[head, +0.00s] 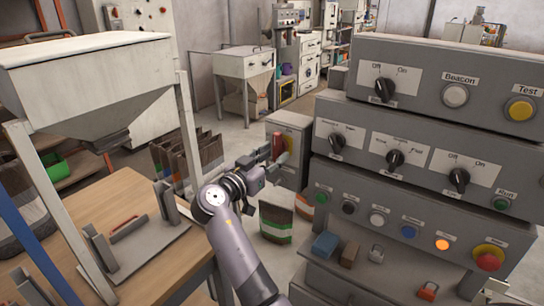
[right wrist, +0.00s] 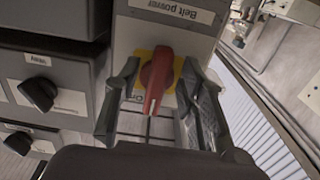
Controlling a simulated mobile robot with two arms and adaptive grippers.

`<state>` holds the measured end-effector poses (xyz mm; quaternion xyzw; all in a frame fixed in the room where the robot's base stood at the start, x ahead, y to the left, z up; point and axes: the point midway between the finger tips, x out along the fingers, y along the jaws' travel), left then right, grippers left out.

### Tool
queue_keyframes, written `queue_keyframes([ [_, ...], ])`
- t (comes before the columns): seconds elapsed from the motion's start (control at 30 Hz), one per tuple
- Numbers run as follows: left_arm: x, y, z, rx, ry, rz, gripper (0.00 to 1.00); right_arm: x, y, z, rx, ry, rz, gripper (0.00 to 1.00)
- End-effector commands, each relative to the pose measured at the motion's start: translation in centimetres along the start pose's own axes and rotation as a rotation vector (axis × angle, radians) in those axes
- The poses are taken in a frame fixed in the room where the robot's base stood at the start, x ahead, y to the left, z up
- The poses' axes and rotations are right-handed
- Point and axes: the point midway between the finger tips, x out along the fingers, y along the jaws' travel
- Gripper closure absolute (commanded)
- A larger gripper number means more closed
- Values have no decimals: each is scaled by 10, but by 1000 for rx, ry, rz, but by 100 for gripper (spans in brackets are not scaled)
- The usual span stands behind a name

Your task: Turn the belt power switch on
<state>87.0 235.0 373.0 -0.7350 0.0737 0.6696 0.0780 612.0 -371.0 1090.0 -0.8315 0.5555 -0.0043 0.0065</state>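The belt power switch is a red rotary handle (right wrist: 158,78) on a yellow plate, under a "Belt power" label (right wrist: 172,8) on a grey box. In the right wrist view the handle points down and slightly left; lettering below it is partly hidden. In the head view the grey box (head: 291,122) stands left of the big control panel, with the red handle (head: 278,145) on its front. My right gripper (right wrist: 160,72) is open, one finger on each side of the handle, with small gaps showing. It also shows in the head view (head: 272,160). My left gripper is out of view.
The big control panel (head: 430,110), with knobs and coloured buttons, stands close on the right. A hopper (head: 95,75) on legs and a wooden table (head: 160,245) are on the left. Bags (head: 275,222) stand on the floor below the switch box.

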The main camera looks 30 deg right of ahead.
Motion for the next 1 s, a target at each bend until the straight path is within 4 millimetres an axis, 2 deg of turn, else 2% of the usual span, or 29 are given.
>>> queue_keyframes([
  [0.17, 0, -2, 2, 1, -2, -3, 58, 0, 0, -11, 4, 0, 0, 63],
  [0.5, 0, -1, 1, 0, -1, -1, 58, 0, -2, -75, 6, 0, 0, 63],
  [0.6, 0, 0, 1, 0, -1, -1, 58, 0, -2, -88, 3, 0, 0, 63],
  [0.73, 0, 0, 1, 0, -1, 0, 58, 0, -2, -98, 2, 0, 0, 63],
  [1.0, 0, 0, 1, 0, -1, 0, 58, 0, -2, -100, 0, 0, 0, 63],
])
